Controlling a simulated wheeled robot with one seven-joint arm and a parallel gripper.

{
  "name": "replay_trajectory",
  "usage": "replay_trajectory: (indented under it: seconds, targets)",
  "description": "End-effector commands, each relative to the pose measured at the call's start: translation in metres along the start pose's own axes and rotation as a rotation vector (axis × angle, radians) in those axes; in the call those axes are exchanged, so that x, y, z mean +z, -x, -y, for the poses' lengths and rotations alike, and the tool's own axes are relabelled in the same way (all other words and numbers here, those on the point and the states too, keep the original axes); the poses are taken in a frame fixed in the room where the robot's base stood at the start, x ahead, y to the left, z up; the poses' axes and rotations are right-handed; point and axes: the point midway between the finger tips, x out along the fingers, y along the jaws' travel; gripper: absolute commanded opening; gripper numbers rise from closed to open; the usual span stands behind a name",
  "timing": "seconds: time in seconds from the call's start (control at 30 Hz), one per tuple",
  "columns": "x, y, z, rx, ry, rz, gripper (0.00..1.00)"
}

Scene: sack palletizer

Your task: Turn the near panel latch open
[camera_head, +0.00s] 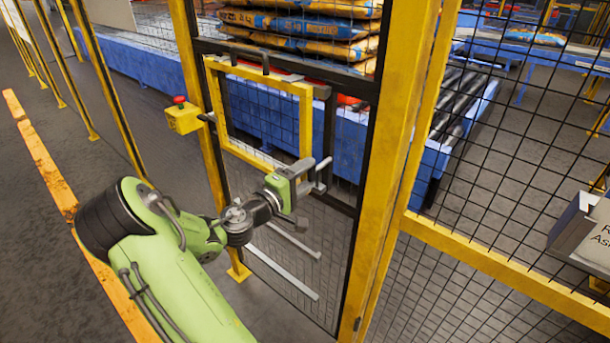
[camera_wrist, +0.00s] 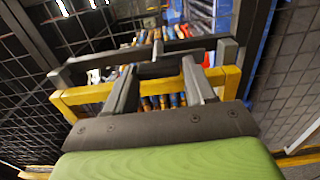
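The yellow-framed mesh panel (camera_head: 306,115) is set in the fence bay, with dark fittings on its top edge. My gripper (camera_head: 322,176) is at the panel's lower right corner, its two fingers spread apart. In the wrist view, my gripper (camera_wrist: 160,72) has one finger on each side of a grey piece (camera_wrist: 158,69), which lies in front of a dark bar (camera_wrist: 125,56). This piece may be the latch handle; I cannot tell whether the fingers touch it. In the head view my gripper covers that corner, and I cannot make out the latch or its angle.
A yellow post (camera_head: 388,170) stands close to the right of my gripper. A yellow box with a red button (camera_head: 182,117) is on the left post. Behind the mesh are a blue conveyor (camera_head: 445,120) and stacked sacks (camera_head: 300,27). Two pale bars (camera_head: 283,272) show below the panel.

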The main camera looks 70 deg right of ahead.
Motion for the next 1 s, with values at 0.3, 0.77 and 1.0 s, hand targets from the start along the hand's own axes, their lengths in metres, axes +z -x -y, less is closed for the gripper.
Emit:
replay_trajectory:
  seconds: [0.3,0.77,1.0]
  targets:
    - [0.000,0.000,-0.001,0.002,-0.003,0.000,0.74]
    - [-0.002,0.086,0.000,0.001,0.000,-0.009,0.74]
    - [-0.001,0.143,-0.001,0.001,-0.002,-0.006,0.74]
